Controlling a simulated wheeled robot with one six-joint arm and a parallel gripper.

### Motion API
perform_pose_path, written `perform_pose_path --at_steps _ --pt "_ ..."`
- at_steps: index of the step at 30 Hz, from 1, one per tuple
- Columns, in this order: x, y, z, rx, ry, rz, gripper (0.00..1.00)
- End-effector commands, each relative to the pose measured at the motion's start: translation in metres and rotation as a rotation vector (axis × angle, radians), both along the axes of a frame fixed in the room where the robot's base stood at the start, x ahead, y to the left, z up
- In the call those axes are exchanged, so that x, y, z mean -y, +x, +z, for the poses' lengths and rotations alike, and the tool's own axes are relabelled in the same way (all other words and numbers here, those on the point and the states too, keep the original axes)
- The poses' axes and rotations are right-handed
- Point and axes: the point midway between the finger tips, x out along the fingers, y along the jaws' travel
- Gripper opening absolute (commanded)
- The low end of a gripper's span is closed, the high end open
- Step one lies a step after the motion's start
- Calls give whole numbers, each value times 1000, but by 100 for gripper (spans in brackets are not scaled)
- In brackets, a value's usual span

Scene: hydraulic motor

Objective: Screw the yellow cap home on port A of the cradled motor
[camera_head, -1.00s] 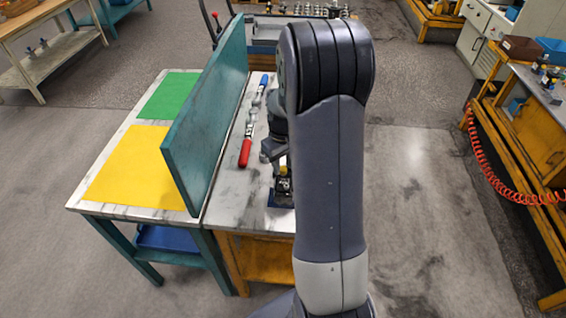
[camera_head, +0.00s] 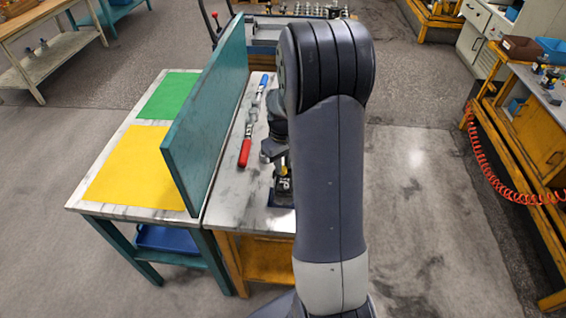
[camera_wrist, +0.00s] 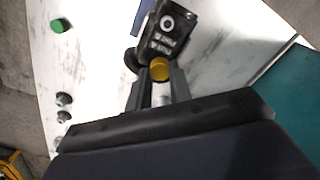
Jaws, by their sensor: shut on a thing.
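The yellow cap (camera_wrist: 160,69) sits between my gripper's fingertips (camera_wrist: 159,76) in the wrist view, and the gripper is shut on it. The dark motor (camera_wrist: 170,27) is just beyond the cap, with a pale ring and light markings on its face. The cap is at the motor's near edge; I cannot tell whether its thread is engaged. In the head view the motor (camera_head: 284,186) stands on the bench in a blue cradle (camera_head: 281,204), partly hidden by my arm. My gripper (camera_head: 279,163) is right above it there.
A teal upright panel (camera_head: 205,120) stands left of the motor. A red-handled tool (camera_head: 245,152) lies on the bench between them. The wrist view shows a green cap (camera_wrist: 60,25) and small dark fittings (camera_wrist: 64,99) on the pale bench top, left of the motor.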

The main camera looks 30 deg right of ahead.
Motion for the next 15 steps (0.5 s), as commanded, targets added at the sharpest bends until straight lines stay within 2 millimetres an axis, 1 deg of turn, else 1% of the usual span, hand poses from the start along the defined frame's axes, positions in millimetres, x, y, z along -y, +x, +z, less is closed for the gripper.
perform_pose_path --at_steps 4,7,15 --pt "0 0 0 0 0 -5 0" --pt "0 0 0 0 0 -60 0" --pt "0 0 -1 0 0 -360 0"
